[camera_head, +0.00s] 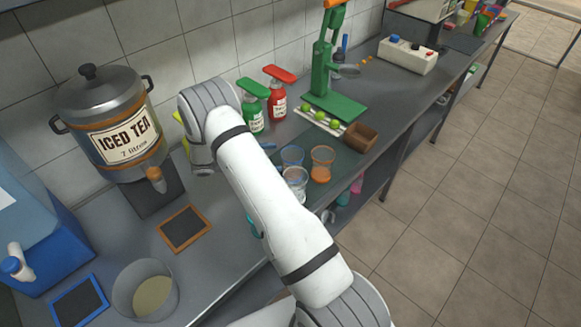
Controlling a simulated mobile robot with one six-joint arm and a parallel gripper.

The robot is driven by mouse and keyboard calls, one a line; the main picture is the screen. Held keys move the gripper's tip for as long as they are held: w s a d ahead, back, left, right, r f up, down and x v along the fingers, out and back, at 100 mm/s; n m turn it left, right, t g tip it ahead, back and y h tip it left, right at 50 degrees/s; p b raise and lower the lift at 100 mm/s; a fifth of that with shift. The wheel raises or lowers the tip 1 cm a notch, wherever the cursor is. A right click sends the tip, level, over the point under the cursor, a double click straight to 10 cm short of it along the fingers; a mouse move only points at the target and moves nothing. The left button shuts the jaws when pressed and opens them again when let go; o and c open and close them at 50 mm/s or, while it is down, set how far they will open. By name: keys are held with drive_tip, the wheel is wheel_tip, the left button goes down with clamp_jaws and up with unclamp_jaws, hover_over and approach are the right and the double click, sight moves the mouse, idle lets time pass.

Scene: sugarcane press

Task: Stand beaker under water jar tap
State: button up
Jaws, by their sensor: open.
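The water jar is most likely the blue container (40,245) at the left edge, with a white and blue tap (17,262) low on its front. Several glass vessels stand on the counter right of my arm: a clear one (295,183), a bluish one (292,156) and one with orange contents (322,165). I cannot tell which of them, if any, is the beaker. Something teal shows partly behind my arm. My white arm crosses the middle of the view, bending down at its far end near the iced tea urn. My gripper's fingers do not show.
The iced tea urn (105,112) stands on a dark stand with its own tap. A wide clear pot (143,298) and two small framed slates (184,230) (80,303) lie in front. Green and red bottles, a green press and limes stand farther back.

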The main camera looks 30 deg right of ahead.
sight(293, 166)
drive_tip(key=f, duration=0.2)
drive_tip(key=f+n+h, duration=0.1)
drive_tip(key=f, duration=0.1)
drive_tip(key=f+n+t, duration=0.1)
drive_tip(key=f, duration=0.1)
drive_tip(key=shift+w+d+f+h, duration=0.2)
drive_tip(key=shift+d+f+h, duration=0.05)
drive_tip(key=shift+f+h, duration=0.15)
drive_tip(key=shift+n, duration=0.3)
drive_tip(key=d+p, duration=0.1)
drive_tip(key=d, duration=0.1)
drive_tip(key=d+p, duration=0.1)
drive_tip(key=d, duration=0.1)
drive_tip(key=s+d+p, duration=0.1)
drive_tip(key=d, duration=0.2)
drive_tip(key=shift+f+p, duration=0.1)
drive_tip(key=shift+p, duration=0.3)
drive_tip(key=shift+d+f, duration=0.15)
drive_tip(key=shift+d, duration=0.2)
drive_tip(key=shift+c, duration=0.5)
drive_tip(key=c, duration=0.7)
drive_tip(key=shift+o, duration=0.2)
